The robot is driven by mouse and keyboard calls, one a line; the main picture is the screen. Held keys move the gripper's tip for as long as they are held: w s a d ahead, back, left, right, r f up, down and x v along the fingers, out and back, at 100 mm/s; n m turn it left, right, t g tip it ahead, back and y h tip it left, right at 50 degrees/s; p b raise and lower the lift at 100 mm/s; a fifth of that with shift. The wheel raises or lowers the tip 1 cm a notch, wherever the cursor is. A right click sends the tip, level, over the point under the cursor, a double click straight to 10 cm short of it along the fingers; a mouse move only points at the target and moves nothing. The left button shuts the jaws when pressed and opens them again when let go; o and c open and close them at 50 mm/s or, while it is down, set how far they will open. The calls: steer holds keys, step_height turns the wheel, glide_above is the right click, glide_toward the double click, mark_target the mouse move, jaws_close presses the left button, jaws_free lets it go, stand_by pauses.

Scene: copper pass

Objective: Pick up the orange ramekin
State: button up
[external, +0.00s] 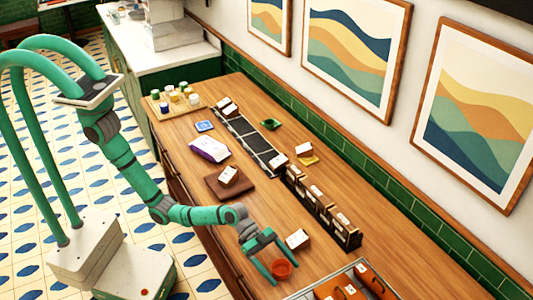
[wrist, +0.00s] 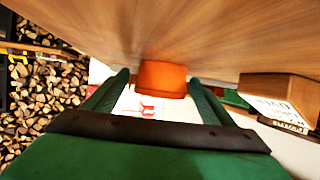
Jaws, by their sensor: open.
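The orange ramekin (external: 281,270) stands on the wooden counter near its front edge in the external view. In the wrist view the ramekin (wrist: 162,78) shows between the tips of the two green fingers. My gripper (external: 279,265) is open, with its fingers reaching down to either side of the ramekin. In the wrist view my gripper (wrist: 163,88) has a finger to the left and a finger to the right of it. I cannot tell whether either finger touches it.
A small white-faced box (external: 297,239) stands just behind my gripper. A tray with orange items (external: 345,287) lies to the right, and a dark rack of cards (external: 322,213) stands behind.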

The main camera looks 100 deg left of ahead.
steer(key=c, duration=1.2)
steer(key=shift+o, duration=0.2)
steer(key=shift+r, duration=0.15)
